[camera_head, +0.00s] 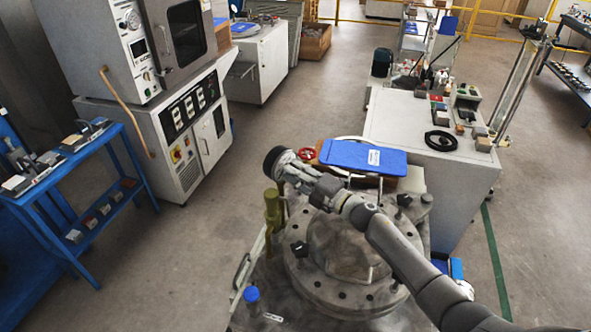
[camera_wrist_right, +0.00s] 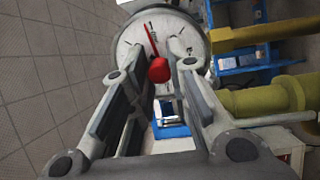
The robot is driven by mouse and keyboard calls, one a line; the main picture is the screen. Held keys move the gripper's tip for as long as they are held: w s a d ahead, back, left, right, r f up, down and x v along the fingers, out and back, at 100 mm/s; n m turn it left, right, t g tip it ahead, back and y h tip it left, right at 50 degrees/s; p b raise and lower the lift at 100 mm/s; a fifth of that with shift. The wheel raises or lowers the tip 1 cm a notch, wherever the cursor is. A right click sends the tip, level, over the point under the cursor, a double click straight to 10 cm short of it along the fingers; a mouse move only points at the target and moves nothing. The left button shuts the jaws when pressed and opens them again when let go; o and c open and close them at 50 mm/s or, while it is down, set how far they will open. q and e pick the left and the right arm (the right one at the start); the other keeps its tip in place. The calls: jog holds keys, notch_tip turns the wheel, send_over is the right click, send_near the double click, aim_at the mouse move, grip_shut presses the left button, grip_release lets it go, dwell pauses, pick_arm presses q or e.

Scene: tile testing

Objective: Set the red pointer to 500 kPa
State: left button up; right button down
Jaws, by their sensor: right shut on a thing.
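The pressure gauge (camera_wrist_right: 180,28) has a pale round dial and shows at the top of the right wrist view. Its red pointer (camera_wrist_right: 152,40) runs from the centre up and slightly left in that picture. The scale figures are too small to read. A red knob (camera_wrist_right: 159,70) stands out from the dial's centre, between my right gripper's fingertips. In the head view the gauge (camera_head: 271,161) shows only as a dark rim; its face is hidden. My right gripper (camera_head: 290,170) is at the gauge, shut on the red knob. My left gripper is not in view.
Below my right arm is a bolted round metal flange (camera_head: 345,285). A brass fitting (camera_head: 272,208) stands beside the gauge. A blue clipboard (camera_head: 362,157) lies behind the gripper. A grey cabinet (camera_head: 440,165) is to the right, a blue table (camera_head: 45,185) to the left.

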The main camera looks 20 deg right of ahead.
jog(key=shift+m, duration=0.6)
jog(key=c, duration=1.3)
grip_release()
jog(key=shift+d, duration=0.1)
jog(key=v, duration=1.2)
jog(key=shift+f, duration=0.1)
